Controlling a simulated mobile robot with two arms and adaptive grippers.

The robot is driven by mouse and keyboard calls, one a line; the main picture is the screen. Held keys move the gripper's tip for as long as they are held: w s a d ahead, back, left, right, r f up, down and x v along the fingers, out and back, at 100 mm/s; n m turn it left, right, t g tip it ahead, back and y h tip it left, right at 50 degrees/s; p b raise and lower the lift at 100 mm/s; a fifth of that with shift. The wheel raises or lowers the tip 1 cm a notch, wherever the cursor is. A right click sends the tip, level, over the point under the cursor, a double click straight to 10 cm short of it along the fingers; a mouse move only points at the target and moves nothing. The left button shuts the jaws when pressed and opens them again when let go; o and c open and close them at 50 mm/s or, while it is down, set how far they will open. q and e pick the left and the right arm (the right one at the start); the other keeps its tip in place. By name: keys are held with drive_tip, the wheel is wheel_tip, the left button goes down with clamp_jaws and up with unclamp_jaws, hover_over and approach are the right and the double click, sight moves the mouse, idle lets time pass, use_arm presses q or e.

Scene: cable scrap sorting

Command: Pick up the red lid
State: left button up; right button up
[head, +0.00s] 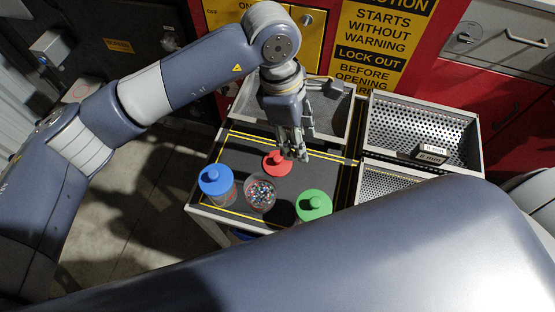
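The red lid (277,164), round with a small knob, lies on the dark top of the cart (238,148), behind an open jar (261,193) filled with mixed coloured scraps. My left gripper (294,156) points down just behind and to the right of the lid, partly overlapping its edge in this view. Its fingers are small and seen at an angle, so I cannot tell how far apart they are or whether they touch the lid. My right gripper is out of the picture; a large link of mine fills the foreground.
A blue-lidded jar (216,182) stands left of the open jar, and a green-lidded one (314,205) stands to its right. A grey tray (333,108) is behind my gripper. Perforated metal baskets (413,103) stand to the right. Red and yellow machine panels close off the back.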

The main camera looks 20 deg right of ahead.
use_arm(q)
drive_tip(key=w+a+t+y, duration=0.2)
drive_tip(key=w+a, duration=0.1)
drive_tip(key=p, duration=0.1)
hover_over(278, 158)
drive_tip(key=f, duration=0.4)
drive_tip(key=shift+w+a+f, duration=0.2)
drive_tip(key=shift+a+f, duration=0.05)
drive_tip(key=shift+a, duration=0.1)
drive_tip(key=shift+f, duration=0.55)
drive_tip(key=shift+s+d+f+p, duration=0.1)
drive_tip(key=shift+f+p, duration=0.25)
drive_tip(key=shift+p, duration=0.05)
drive_tip(key=f, duration=0.1)
drive_tip(key=f+p, duration=0.1)
drive_tip(key=f, duration=0.1)
drive_tip(key=shift+s+d+f, duration=0.1)
drive_tip(key=shift+d+f, duration=0.1)
drive_tip(key=shift+f, duration=0.55)
drive_tip(key=c, duration=0.9)
